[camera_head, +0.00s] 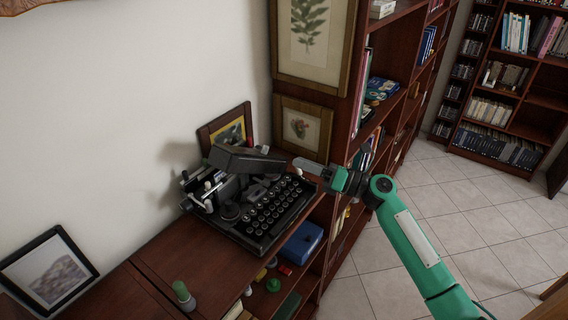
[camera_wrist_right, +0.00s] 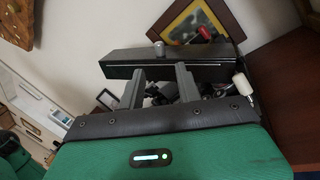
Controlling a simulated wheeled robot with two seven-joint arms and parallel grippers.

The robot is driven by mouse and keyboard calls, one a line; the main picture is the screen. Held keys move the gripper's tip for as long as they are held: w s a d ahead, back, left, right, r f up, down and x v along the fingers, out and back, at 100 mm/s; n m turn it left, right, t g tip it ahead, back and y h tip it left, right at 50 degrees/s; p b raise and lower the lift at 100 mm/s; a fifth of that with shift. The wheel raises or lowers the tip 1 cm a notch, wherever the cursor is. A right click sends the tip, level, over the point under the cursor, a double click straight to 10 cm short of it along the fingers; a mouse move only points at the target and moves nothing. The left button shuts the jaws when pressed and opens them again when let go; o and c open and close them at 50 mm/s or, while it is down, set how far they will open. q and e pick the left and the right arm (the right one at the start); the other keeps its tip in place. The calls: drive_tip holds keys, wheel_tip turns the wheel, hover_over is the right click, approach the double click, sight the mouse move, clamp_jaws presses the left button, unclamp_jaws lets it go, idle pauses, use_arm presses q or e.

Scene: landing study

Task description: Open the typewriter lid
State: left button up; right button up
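The black typewriter (camera_head: 262,212) stands on the brown wooden cabinet top, its round keys facing the right front. Its dark lid (camera_head: 245,161) is raised and tilted above the key area, so the parts beneath show. The lid also shows in the right wrist view as a long dark bar (camera_wrist_right: 206,73) just beyond the fingers. My right gripper (camera_head: 303,165) is close to the lid's right end. Its two grey fingers (camera_wrist_right: 160,83) are apart, with nothing seen held between them. Whether a finger touches the lid is unclear. My left gripper is in neither view.
A small picture frame (camera_head: 226,129) stands behind the typewriter, close to the wall. A tall bookcase (camera_head: 372,60) rises at the right. Another frame (camera_head: 48,272) and a green-topped stamp (camera_head: 183,295) are at the front left. Tiled floor (camera_head: 465,215) is open at right.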

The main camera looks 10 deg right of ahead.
drive_tip(key=shift+b+v, duration=0.3)
drive_tip(key=shift+v, duration=1.1)
